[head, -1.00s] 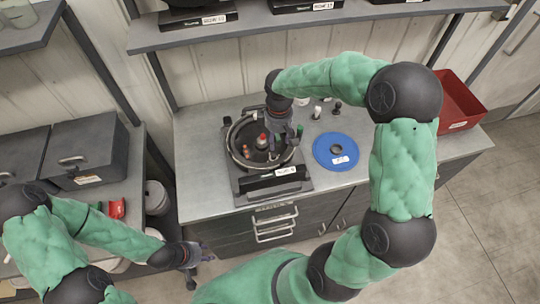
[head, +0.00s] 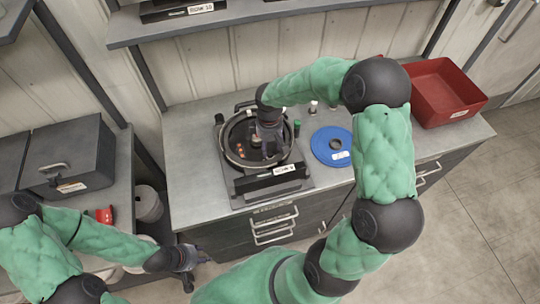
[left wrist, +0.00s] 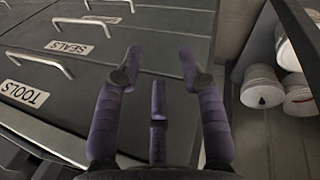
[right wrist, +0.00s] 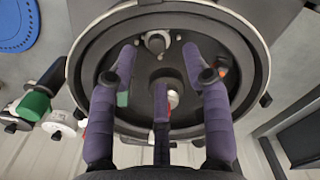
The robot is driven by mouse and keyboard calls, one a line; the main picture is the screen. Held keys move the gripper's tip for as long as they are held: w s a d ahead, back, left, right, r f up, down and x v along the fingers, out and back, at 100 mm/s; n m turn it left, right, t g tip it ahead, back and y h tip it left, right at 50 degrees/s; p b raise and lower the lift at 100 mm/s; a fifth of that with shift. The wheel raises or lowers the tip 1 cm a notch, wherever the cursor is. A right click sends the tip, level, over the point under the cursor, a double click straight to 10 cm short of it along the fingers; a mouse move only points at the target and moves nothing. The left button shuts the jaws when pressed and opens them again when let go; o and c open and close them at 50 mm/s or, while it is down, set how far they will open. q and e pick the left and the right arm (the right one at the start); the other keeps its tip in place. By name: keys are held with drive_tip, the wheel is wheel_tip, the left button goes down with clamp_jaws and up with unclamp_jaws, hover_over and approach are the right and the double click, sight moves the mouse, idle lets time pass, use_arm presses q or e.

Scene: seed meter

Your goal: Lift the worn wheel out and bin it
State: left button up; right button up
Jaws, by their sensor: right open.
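The seed meter (head: 229,153) is a round black housing with a pale rim, standing on the bench. A dark disc (right wrist: 143,77) lies inside the rim; I take it for the worn wheel. Small orange and pale parts show on or beside it. My right gripper (right wrist: 160,62) is over the disc with fingers spread and nothing held; in the head view (head: 268,146) it hides part of the meter. I cannot tell whether its fingers touch the disc. My left gripper (head: 190,268) is low at the left, open and empty; its wrist view (left wrist: 160,62) shows spread fingers.
A blue disc (head: 323,150) with a label lies right of the meter. A red open bin (head: 440,92) stands at the bench's right end. Dark labelled drawers (left wrist: 85,70) are under my left gripper.

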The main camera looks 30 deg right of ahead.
sight(270, 153)
wheel_tip(270, 153, down, 4)
drive_tip(key=shift+d+f+b, duration=0.1)
drive_tip(key=shift+f+b, duration=0.15)
drive_tip(key=shift+b, duration=0.1)
drive_tip(key=shift+w+d+f, duration=0.1)
drive_tip(key=shift+w+f, duration=0.05)
drive_tip(key=shift+f, duration=0.15)
drive_tip(key=shift+r, duration=0.1)
drive_tip(key=c, duration=0.9)
